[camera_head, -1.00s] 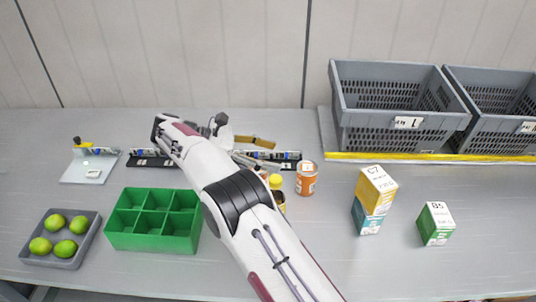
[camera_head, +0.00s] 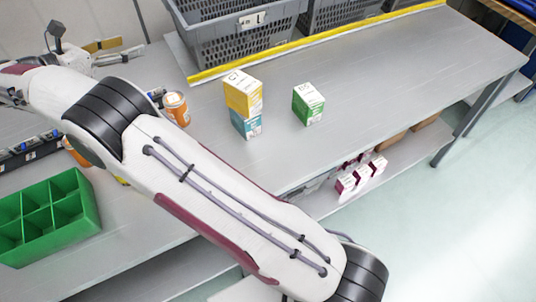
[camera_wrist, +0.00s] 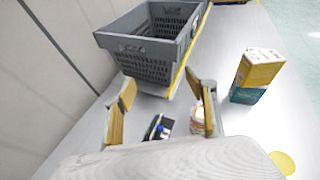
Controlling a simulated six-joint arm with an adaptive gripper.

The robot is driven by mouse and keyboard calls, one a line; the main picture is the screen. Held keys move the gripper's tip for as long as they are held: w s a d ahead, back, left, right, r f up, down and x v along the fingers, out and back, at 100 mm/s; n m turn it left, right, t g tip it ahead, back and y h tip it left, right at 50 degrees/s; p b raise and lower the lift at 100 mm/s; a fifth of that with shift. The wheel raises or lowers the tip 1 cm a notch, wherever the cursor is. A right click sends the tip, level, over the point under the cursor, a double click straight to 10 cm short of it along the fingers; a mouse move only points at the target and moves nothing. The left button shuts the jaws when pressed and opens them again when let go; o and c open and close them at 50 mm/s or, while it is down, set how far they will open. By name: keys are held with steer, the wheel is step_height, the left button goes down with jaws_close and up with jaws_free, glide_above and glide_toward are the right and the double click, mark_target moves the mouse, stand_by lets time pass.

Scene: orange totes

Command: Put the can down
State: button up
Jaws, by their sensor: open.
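An orange can (camera_head: 176,108) with a pale top stands upright on the grey table in the head view, just right of my arm. Another orange item (camera_head: 76,152) shows only in part behind my arm, so I cannot tell what it is. In the wrist view my gripper (camera_wrist: 163,95) has its two fingers spread wide with nothing between the tips. A can-like item (camera_wrist: 197,118) shows beside and partly behind the right finger, apparently on the table beyond it.
A yellow-and-teal box stack (camera_head: 244,104) and a green-and-white box (camera_head: 308,104) stand right of the can. Grey crates (camera_head: 232,38) line the back behind a yellow strip. A green divided tray (camera_head: 48,222) sits at front left. The table's right part is clear.

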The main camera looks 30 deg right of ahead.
steer(key=w+d+r+n+t+y, duration=0.1)
steer(key=w+r+n+t, duration=0.2)
steer(key=r, duration=0.4)
steer(key=w+d+r+n+t+y, duration=0.1)
steer(key=d+r+n+t+y, duration=0.15)
steer(key=r+n, duration=0.35)
steer(key=w+d+r+n+t, duration=0.1)
steer(key=w+r+n+t, duration=0.15)
steer(key=r, duration=0.55)
steer(key=s+a+r+n+t+y, duration=0.1)
steer(key=s+r+n+t+y, duration=0.2)
steer(key=s+r+n+y, duration=0.85)
steer(key=s+d+f+n+g, duration=0.4)
steer(key=s+f+n, duration=0.4)
steer(key=s+f, duration=0.3)
steer(key=s+d+f+n+g+h, duration=0.1)
steer(key=s+d+f+n+g, duration=0.2)
steer(key=s+f+n, duration=0.6)
steer(key=s+d+f+n+g+h, duration=0.1)
steer(key=s+d+f+n+g, duration=0.3)
steer(key=s, duration=1.6)
step_height(320, 180, down, 9)
steer(key=n+g, duration=0.1)
steer(key=n, duration=0.3)
steer(key=shift+s+d+r, duration=0.15)
steer(key=shift+s+d, duration=0.2)
steer(key=shift+s, duration=0.05)
